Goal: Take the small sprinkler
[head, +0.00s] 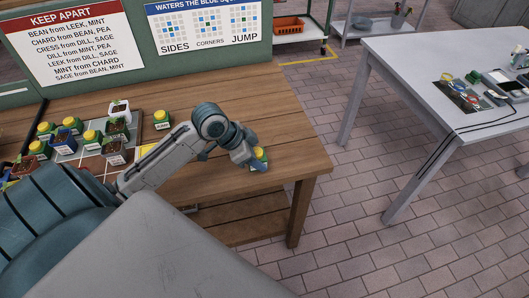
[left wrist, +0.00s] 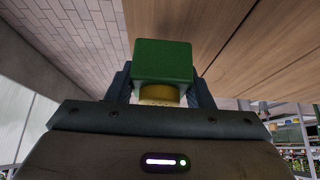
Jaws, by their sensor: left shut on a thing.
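My left gripper (head: 256,165) is at the right end of the wooden bench. It is shut on a small sprinkler (head: 260,153) with a yellow top and a green part. In the left wrist view the same sprinkler (left wrist: 163,60) shows its square green end outward, with the yellow part between the fingers (left wrist: 160,88). The fingers hide much of it, and I cannot tell whether it touches the bench. My right gripper is not in view.
Potted plants and similar yellow-topped items stand on and around a tray (head: 94,163) at the left of the wooden bench (head: 200,95). Signs (head: 65,42) stand behind. A grey table (head: 420,55) with tools and cables is at the right, across open floor.

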